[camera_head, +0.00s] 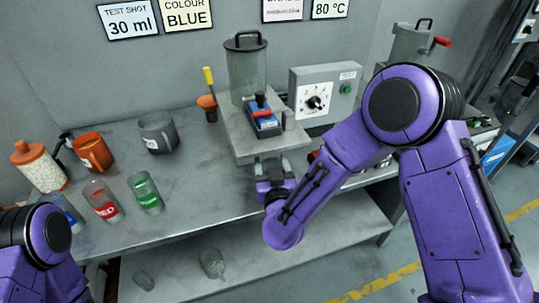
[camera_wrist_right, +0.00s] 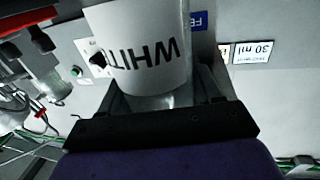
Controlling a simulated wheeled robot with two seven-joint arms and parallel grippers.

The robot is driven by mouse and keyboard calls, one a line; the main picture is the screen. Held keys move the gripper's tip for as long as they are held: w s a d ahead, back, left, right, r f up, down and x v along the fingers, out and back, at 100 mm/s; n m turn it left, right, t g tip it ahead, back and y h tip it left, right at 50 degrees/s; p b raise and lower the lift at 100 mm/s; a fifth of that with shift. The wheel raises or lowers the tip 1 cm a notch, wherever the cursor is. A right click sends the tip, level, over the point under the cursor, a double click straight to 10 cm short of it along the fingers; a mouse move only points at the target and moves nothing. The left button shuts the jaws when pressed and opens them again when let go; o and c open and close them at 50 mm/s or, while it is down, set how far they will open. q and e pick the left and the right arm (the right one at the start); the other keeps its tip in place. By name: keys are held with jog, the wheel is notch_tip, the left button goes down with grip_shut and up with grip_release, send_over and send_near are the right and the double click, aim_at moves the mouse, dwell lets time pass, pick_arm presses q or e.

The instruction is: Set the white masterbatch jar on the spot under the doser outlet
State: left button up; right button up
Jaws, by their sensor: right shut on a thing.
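The white masterbatch jar (camera_wrist_right: 140,50) fills the upper middle of the right wrist view, its "WHITE" label upside down in that picture. My right gripper (camera_wrist_right: 160,95) is shut on it, one finger on each side. In the head view, my right gripper (camera_head: 269,168) is at the front edge of the doser's raised platform (camera_head: 244,143), and I cannot make out the jar there. My left gripper is out of view; only part of that arm shows.
Glass jars labelled red (camera_head: 103,203) and green (camera_head: 146,193), an orange mug (camera_head: 93,152), a grey mug (camera_head: 158,134) and an orange-capped bottle (camera_head: 38,168) stand on the left bench. A control box (camera_head: 325,95) stands right of the hopper. Glassware (camera_head: 212,263) sits on the lower shelf.

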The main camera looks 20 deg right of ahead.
jog(key=w, duration=0.2)
jog(key=w+p, duration=0.1)
jog(key=w, duration=0.1)
jog(key=shift+d+f, duration=0.25)
jog(key=shift+d, duration=0.1)
jog(key=shift+f, duration=0.1)
jog(key=shift+f, duration=0.15)
jog(key=o, duration=1.5)
